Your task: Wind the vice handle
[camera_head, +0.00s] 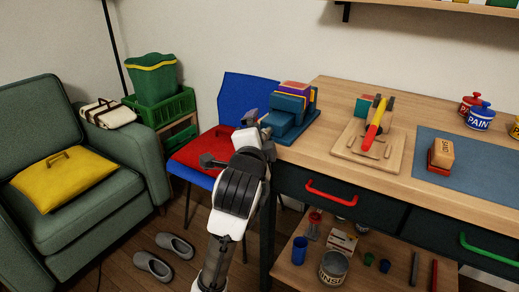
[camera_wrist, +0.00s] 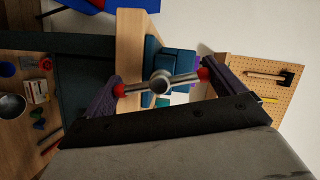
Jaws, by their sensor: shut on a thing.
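The blue vice (camera_head: 283,131) sits at the left front corner of the workbench, with purple and orange pieces on top. In the wrist view the blue vice body (camera_wrist: 180,63) is just beyond my fingers. The vice handle (camera_wrist: 185,78) is a metal bar with red end knobs, passing through a round grey hub (camera_wrist: 160,82). My gripper (camera_wrist: 163,86) is shut on the handle, with a finger at each end of the bar. In the head view my gripper (camera_head: 256,130) is at the vice's left front side, and the handle is hidden there.
The wooden workbench (camera_head: 335,92) extends right, carrying a tool board (camera_head: 351,140), a sanding block (camera_head: 440,153) and paint tins (camera_head: 480,118). A blue chair (camera_head: 248,92) with a red cushion stands close behind my gripper. A green armchair (camera_head: 130,150) is left. Drawers and a lower shelf are below.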

